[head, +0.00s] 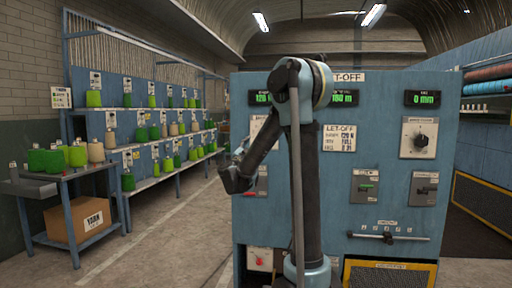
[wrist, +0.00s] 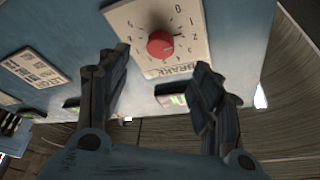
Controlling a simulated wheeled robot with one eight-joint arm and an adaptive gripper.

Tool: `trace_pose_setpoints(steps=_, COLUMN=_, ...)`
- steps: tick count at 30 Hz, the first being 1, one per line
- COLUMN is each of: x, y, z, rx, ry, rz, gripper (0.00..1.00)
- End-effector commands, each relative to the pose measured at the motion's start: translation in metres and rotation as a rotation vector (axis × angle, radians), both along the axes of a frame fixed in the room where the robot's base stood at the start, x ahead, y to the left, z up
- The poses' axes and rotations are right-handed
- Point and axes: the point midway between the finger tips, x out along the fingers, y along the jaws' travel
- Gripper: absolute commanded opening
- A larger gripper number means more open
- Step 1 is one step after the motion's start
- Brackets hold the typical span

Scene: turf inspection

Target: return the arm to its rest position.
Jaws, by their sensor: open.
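My arm (head: 308,170) stands in front of the blue let-off panel in the head view, bent at the top, with its forearm slanting down to the left. My gripper (head: 237,180) hangs at the panel's left edge, small and dark in this view. In the wrist view my gripper (wrist: 162,60) has its two dark fingers spread wide apart with nothing between them. Beyond the fingers is a pale plate marked BRAKE with a red knob (wrist: 160,44). The fingers appear apart from the knob.
The blue panel (head: 390,240) carries displays, a black knob (head: 421,140), switches and a horizontal lever (head: 388,237). At left are a yarn rack (head: 66,80) with several green cones and a blue-legged table (head: 40,188) over a cardboard box (head: 78,219). The floor (head: 165,250) between is clear.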

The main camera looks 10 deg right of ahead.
Motion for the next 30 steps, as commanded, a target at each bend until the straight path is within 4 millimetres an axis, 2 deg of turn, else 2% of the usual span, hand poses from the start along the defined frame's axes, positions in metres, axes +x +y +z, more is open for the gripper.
trace_pose_setpoints(steps=12, x=-0.005, y=0.003, z=-0.002, rx=0.0, ry=0.0, rz=0.0, gripper=0.59)
trace_pose_setpoints(steps=17, x=-0.007, y=0.005, z=0.004, rx=-0.017, ry=0.002, rz=0.041, gripper=0.59)
trace_pose_setpoints(steps=24, x=-0.022, y=0.027, z=0.023, rx=-0.127, ry=0.057, rz=0.281, gripper=0.59)
trace_pose_setpoints(steps=30, x=-0.051, y=0.05, z=0.012, rx=-0.224, ry=0.179, rz=0.497, gripper=0.59)
